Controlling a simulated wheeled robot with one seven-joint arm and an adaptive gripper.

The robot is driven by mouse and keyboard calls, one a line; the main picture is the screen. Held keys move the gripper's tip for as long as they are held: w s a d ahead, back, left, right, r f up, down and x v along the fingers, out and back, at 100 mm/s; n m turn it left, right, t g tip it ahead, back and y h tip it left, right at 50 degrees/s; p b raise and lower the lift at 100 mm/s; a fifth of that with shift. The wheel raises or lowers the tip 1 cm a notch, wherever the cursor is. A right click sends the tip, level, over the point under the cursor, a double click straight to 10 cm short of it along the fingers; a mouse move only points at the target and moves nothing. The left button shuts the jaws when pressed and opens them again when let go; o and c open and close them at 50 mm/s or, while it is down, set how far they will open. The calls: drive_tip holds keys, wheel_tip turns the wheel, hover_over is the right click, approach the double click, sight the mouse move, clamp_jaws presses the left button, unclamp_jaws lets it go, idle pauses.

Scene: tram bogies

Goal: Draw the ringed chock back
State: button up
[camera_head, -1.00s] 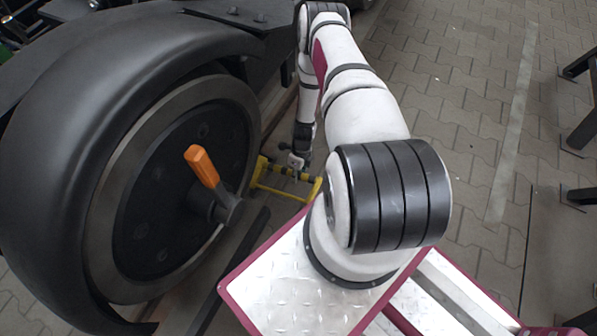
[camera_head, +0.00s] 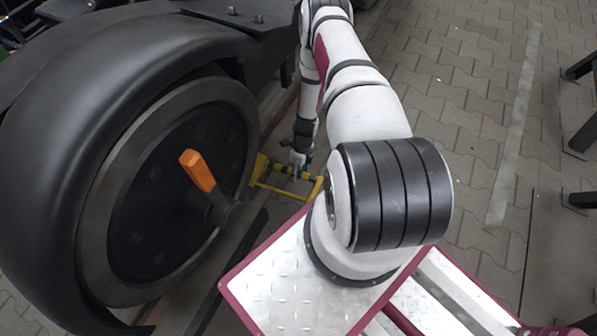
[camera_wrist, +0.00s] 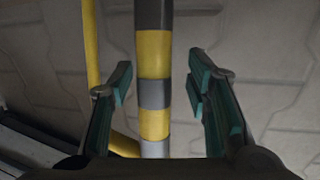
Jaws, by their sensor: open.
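A yellow frame (camera_head: 262,172) stands low on the ground beside the large dark wheel (camera_head: 45,165); it appears to be the chock. In the wrist view, a bar (camera_wrist: 154,55) banded in yellow, grey and black runs up the picture between my fingers. A thinner yellow rod (camera_wrist: 90,45) stands left of it. My gripper (camera_wrist: 160,85) is open, one finger on each side of the banded bar, with gaps visible on both sides. In the head view my gripper (camera_head: 299,162) is small, at the yellow frame; its contact there is too small to tell.
An orange-handled tool (camera_head: 198,172) sticks out from the wheel's hub. A dark rail (camera_head: 228,275) runs along the ground below the wheel. Dark stands (camera_head: 583,130) are at the right edge. The paved floor (camera_head: 450,110) between is clear.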

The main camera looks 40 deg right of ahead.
wheel_tip(320, 180, up, 11)
drive_tip(key=d, duration=0.2)
drive_tip(key=shift+w, duration=0.3)
drive_tip(key=shift+r, duration=0.1)
idle(0.3)
